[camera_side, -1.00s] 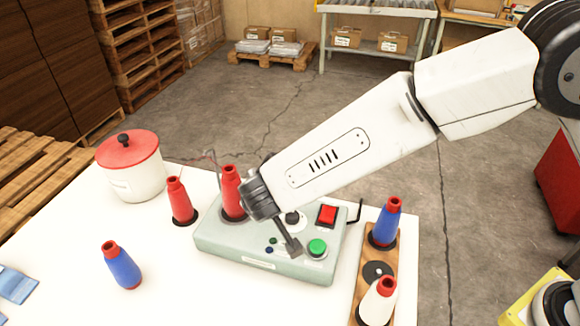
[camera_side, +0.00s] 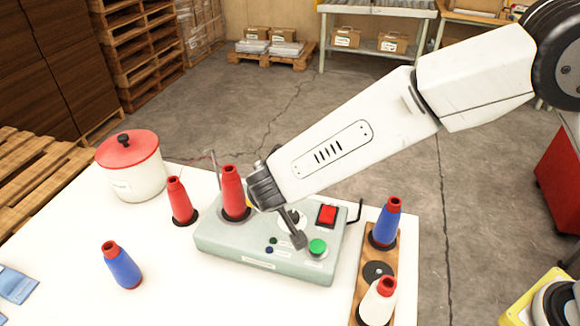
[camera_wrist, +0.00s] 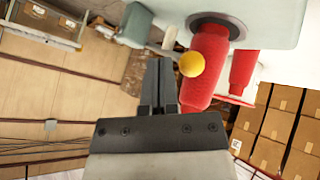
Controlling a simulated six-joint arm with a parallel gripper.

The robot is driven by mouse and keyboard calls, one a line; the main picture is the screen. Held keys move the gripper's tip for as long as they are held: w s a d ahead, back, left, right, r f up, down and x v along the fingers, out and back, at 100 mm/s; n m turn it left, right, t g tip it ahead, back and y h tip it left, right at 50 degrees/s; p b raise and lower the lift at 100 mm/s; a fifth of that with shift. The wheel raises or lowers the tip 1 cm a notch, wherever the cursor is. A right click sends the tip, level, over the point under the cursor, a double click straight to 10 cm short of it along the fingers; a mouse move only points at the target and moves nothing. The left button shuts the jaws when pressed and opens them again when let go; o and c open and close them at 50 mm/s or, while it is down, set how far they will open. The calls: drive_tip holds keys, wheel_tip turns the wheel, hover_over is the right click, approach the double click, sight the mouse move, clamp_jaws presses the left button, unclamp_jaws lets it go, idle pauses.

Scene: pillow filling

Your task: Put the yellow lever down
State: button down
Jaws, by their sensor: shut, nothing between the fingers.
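A round yellow knob (camera_wrist: 192,64), the only part of the yellow lever I make out, shows in the wrist view. It stands in front of a red spool (camera_wrist: 207,75). My gripper (camera_wrist: 158,62) is shut and empty, with its dark fingers just left of the knob and a small gap between them in the picture. In the side view, my wrist is over the grey-green control box (camera_side: 225,246), right of the red spool (camera_side: 234,190). The lever is not clear there, and its angle cannot be told.
The box carries a red switch (camera_side: 327,214) and a green button (camera_side: 317,247). A wooden holder (camera_side: 363,284) with spools stands at right. A blue spool (camera_side: 122,267), another red spool (camera_side: 181,203) and a red-lidded pot (camera_side: 138,182) are at left. The front-left tabletop is mostly clear.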

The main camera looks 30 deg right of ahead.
drive_tip(key=shift+s+d+r, duration=0.4)
drive_tip(key=shift+s+r, duration=0.15)
drive_tip(key=shift+s, duration=0.1)
drive_tip(key=s+f+v, duration=0.1)
drive_tip(key=v, duration=1)
drive_tip(key=shift+s+f, duration=0.2)
drive_tip(key=shift+s, duration=0.25)
drive_tip(key=shift+d, duration=0.1)
drive_tip(key=s+d+f+m+g+y, duration=0.1)
drive_tip(key=s+d+f, duration=0.1)
drive_tip(key=d, duration=0.8)
drive_tip(key=s+d+f+m+g, duration=0.1)
drive_tip(key=s+d+f+g, duration=0.1)
drive_tip(key=d, duration=0.8)
drive_tip(key=s+d+f+g+y, duration=0.1)
drive_tip(key=s+d+f+g, duration=0.1)
drive_tip(key=d, duration=0.8)
drive_tip(key=shift+s+f+m+y, duration=0.35)
drive_tip(key=shift+s+f, duration=0.4)
drive_tip(key=shift+s, duration=0.25)
